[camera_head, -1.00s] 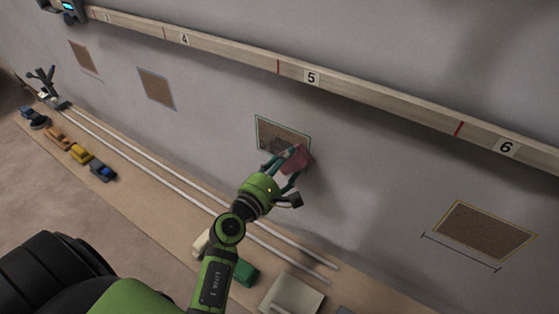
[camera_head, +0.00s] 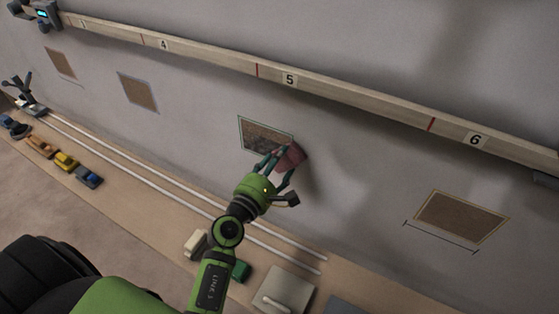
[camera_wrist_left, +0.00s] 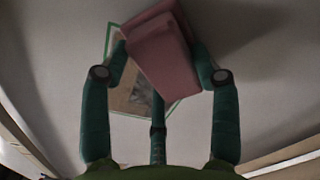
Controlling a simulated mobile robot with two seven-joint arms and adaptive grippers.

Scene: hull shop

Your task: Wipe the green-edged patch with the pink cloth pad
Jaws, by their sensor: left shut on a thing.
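The green-edged patch (camera_head: 262,136) is a brown speckled rectangle on the grey wall, below the rail and left of the number 5. Part of it looks greyer than the other patches. My left gripper (camera_head: 279,164) is shut on the pink cloth pad (camera_head: 291,155), at the lower right corner of the patch. I cannot tell whether the pad touches the wall. My right gripper is not in view.
A wooden rail (camera_head: 345,99) with number plates runs along the wall above. Other brown patches sit left (camera_head: 138,92) and right (camera_head: 462,216).

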